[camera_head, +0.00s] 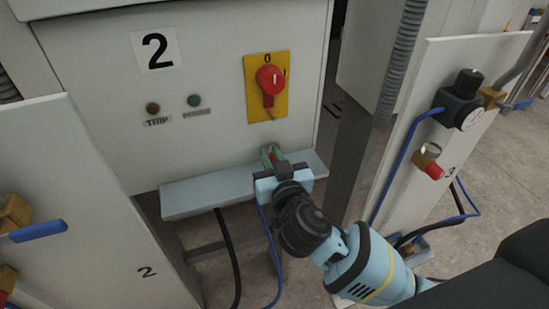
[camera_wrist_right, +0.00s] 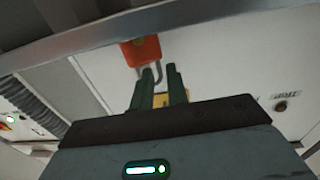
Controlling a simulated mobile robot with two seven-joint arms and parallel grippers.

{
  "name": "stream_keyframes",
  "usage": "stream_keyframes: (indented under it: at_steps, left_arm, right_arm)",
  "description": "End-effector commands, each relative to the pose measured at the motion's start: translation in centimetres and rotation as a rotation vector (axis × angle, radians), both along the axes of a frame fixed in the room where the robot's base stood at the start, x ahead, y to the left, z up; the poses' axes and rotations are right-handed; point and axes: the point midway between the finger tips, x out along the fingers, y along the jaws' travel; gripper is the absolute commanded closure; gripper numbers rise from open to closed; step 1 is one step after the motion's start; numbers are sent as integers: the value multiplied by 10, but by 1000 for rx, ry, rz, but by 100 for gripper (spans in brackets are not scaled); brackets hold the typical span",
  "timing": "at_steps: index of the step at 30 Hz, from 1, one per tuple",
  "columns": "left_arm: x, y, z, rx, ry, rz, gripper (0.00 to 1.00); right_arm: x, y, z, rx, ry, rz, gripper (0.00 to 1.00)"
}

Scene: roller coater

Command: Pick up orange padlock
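The orange padlock (camera_wrist_right: 141,51) shows in the right wrist view, near the underside edge of the shelf, with its grey shackle pointing toward my fingers. My right gripper (camera_wrist_right: 161,72) has green fingers with a gap between them; their tips are close to the shackle, and I cannot tell if they touch it. In the head view my right gripper (camera_head: 269,154) is over the back right of the grey shelf, and a small reddish patch shows by its fingers. Most of the padlock is hidden there. My left gripper is not in view.
The grey shelf (camera_head: 195,196) juts from cabinet 2 (camera_head: 215,60), below a red rotary switch (camera_head: 269,80) on a yellow plate (camera_head: 284,105). Panels with valves stand at left and right. The shelf's left part is bare. Cables hang below it.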

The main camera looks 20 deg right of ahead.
Motion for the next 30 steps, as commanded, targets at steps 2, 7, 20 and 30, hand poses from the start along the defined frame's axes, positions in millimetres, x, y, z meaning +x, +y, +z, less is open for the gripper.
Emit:
stream_keyframes:
  at_steps: [2,7,20,30]
  left_arm:
    - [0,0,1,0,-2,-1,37]
    - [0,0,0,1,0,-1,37]
    - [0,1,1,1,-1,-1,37]
    - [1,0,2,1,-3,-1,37]
  right_arm:
    - [3,0,0,0,0,0,84]
    - [4,0,-1,0,2,0,84]
    - [4,0,0,0,0,0,100]
    - [4,0,10,3,-2,0,100]
